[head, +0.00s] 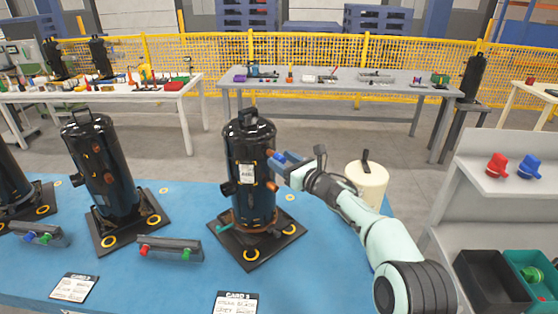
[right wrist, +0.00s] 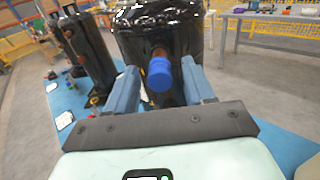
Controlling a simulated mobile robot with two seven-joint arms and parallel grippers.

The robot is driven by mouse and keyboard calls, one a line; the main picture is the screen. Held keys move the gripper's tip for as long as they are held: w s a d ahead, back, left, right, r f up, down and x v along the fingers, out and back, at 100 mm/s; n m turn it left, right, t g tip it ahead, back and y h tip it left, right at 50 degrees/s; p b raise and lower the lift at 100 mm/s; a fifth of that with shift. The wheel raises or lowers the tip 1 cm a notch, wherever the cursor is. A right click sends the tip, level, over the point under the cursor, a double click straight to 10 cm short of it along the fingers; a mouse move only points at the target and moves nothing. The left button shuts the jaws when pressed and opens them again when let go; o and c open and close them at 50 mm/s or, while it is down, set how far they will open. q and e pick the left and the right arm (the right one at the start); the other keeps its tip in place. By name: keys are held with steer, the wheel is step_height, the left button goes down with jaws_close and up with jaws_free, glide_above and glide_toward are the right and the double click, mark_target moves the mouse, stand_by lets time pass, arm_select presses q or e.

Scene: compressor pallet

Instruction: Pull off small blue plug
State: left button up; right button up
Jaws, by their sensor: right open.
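The small blue plug (right wrist: 159,74) sits on a copper stub on the side of the black compressor (head: 250,190). In the right wrist view the plug lies between the two fingers of my right gripper (right wrist: 160,90), which are apart on either side of it. In the head view my right gripper (head: 280,164) reaches the compressor's right side from the right, and its fingers mostly hide the plug. The compressor (right wrist: 160,30) stands upright on a dark base plate. My left gripper is not in view.
Another black compressor (head: 103,170) stands to the left on the blue table (head: 180,265). A grey holder (head: 169,249) with red and green plugs lies between them. A cream canister (head: 367,181) stands behind my right arm. A grey shelf (head: 485,190) with red and blue parts and bins is at right.

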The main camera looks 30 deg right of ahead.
jaws_close()
steer(key=shift+s, duration=0.1)
steer(key=shift+s+f, duration=0.1)
steer(key=shift+b+v, duration=0.85)
steer(key=shift+v, duration=0.1)
steer(key=shift+b+v, duration=1.2)
steer(key=shift+v, duration=0.7)
